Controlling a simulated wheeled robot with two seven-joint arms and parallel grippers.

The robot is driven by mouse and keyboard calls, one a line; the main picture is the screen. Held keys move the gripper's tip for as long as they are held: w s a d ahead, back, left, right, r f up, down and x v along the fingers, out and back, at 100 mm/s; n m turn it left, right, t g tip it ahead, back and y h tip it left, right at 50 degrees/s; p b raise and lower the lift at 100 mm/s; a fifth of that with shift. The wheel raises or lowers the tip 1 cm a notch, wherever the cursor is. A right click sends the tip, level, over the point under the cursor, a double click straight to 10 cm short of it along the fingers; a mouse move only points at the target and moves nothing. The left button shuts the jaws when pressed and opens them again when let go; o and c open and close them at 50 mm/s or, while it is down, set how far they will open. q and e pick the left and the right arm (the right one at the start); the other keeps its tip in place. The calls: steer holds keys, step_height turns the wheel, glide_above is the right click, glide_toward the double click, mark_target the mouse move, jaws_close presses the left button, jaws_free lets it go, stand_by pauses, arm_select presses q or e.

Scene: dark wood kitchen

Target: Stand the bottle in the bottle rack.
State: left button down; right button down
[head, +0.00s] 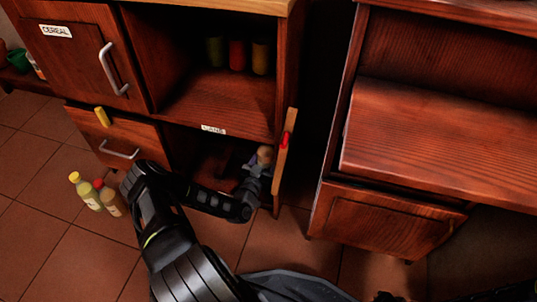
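Two bottles stand on the tiled floor at the left: a pale yellow bottle with a yellow cap (85,191) and a brownish bottle with a red cap (109,198). My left arm reaches into the lower cabinet opening. My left gripper (257,167) is small and dark there, by the inner side of the open door. A tan rounded thing (265,154) shows at the gripper; I cannot tell what it is or whether it is held. The finger opening is unclear. I cannot make out a bottle rack. My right gripper is not in view.
An open door (285,155) with a red handle stands right of the lower compartment. Green, red and yellow containers (237,55) stand on the shelf above. A drawer (120,140) and a CEREAL door (75,50) are at left. A second cabinet (400,215) stands at right.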

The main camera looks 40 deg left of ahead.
mark_target(262, 165)
arm_select(q)
steer(key=shift+f, duration=0.15)
steer(key=c, duration=0.5)
jaws_free()
steer(key=shift+f, duration=0.1)
steer(key=shift+r, duration=0.25)
steer(key=s, duration=0.1)
steer(key=s+p, duration=0.1)
steer(key=s+r, duration=0.1)
steer(key=shift+d+p, duration=0.4)
steer(key=p+v, duration=0.3)
steer(key=v, duration=0.5)
steer(key=shift+a, duration=0.1)
steer(key=shift+s+f, duration=0.1)
steer(key=shift+s, duration=0.35)
